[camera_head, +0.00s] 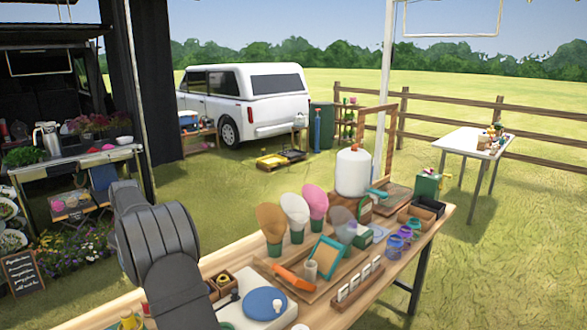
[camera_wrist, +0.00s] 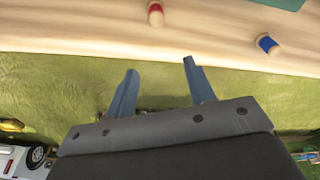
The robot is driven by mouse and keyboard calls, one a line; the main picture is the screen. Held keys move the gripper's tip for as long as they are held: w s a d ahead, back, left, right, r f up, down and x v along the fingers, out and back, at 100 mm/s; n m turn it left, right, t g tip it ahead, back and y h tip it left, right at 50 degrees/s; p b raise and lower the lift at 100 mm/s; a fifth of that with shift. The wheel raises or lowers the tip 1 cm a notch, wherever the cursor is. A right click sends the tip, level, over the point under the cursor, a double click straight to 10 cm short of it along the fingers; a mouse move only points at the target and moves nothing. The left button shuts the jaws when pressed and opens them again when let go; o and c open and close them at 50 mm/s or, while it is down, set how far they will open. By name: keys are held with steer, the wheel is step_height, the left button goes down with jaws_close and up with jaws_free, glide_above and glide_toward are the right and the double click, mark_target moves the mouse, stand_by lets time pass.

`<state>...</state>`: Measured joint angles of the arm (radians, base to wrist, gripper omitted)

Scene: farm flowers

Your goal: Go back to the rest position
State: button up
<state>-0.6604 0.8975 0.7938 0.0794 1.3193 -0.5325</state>
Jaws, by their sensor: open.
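My gripper (camera_wrist: 158,83) shows in the wrist view with its two blue-grey fingers apart and nothing between them. Past the fingertips lie grass and the edge of the wooden table (camera_wrist: 100,38). In the head view my dark grey arm rises at the lower left, beside the long wooden table (camera_head: 425,238). My gripper cannot be made out there. No held thing shows in either view.
A red-banded spool (camera_wrist: 155,14) and a blue-banded spool (camera_wrist: 267,44) sit near the table edge. In the head view, a blue disc (camera_head: 265,303), several paper cones (camera_head: 295,212) and a white tank (camera_head: 353,172) stand on the table. Grass lies beyond.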

step_height(320, 180, up, 8)
steer(key=s+d+n, duration=0.1)
steer(key=s+n, duration=0.1)
steer(key=s, duration=0.7)
steer(key=s+d+f+n, duration=0.1)
steer(key=s+d+n, duration=0.1)
steer(key=s, duration=0.7)
steer(key=shift+s+d+f+n+g, duration=0.15)
steer(key=shift+s+d+n+g, duration=0.05)
steer(key=shift+d+n+g, duration=0.1)
steer(key=shift+o, duration=0.4)
